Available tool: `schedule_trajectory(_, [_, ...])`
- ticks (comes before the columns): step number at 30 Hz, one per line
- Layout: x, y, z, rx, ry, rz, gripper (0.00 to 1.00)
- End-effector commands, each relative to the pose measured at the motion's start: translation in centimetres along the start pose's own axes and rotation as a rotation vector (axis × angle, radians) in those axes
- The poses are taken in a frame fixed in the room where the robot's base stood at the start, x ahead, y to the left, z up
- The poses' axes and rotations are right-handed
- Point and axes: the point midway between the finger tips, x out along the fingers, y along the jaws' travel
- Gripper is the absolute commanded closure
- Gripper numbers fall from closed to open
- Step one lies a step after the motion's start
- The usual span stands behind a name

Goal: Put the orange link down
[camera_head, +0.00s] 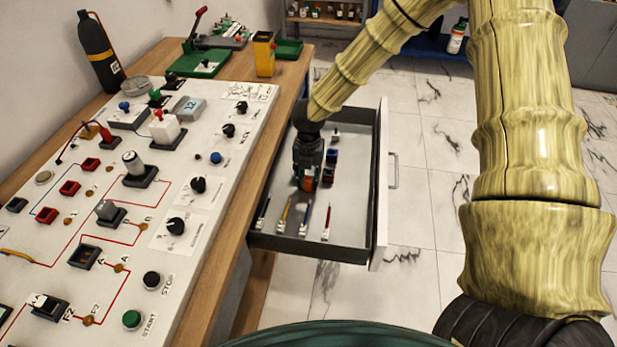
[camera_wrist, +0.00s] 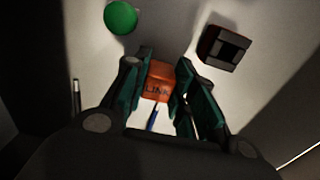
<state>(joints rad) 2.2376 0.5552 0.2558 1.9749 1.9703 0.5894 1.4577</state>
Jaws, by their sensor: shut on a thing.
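My gripper (camera_head: 308,168) reaches down into the open drawer (camera_head: 350,243). In the wrist view my gripper (camera_wrist: 160,85) is shut on the orange link (camera_wrist: 158,76), a small orange block with dark lettering on it. In the head view only a bit of the orange link (camera_head: 309,183) shows below the fingers. The pale drawer floor lies under the link; I cannot tell whether the link touches it.
A dark block with a red side (camera_wrist: 222,47) and a green round thing (camera_wrist: 121,17) lie nearby in the drawer. Several pen-like tools, among them a red one (camera_head: 327,219), lie at its near end. The control panel (camera_head: 205,142) is on the bench at left.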

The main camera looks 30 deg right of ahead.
Motion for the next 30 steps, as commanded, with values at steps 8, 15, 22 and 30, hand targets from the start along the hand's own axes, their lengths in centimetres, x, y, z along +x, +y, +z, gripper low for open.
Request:
schedule_trajectory(8, [0.3, 0.0, 0.0, 0.0, 0.0, 0.0, 0.56])
schedule_trajectory(15, [0.2, 0.0, 0.0, 0.0, 0.0, 0.0, 0.52])
schedule_trajectory(22, [-0.5, 0.0, 0.0, 0.001, -0.001, 0.001, 0.52])
schedule_trajectory(30, [-4.4, 0.1, 0.0, 0.0, -0.002, 0.003, 0.52])
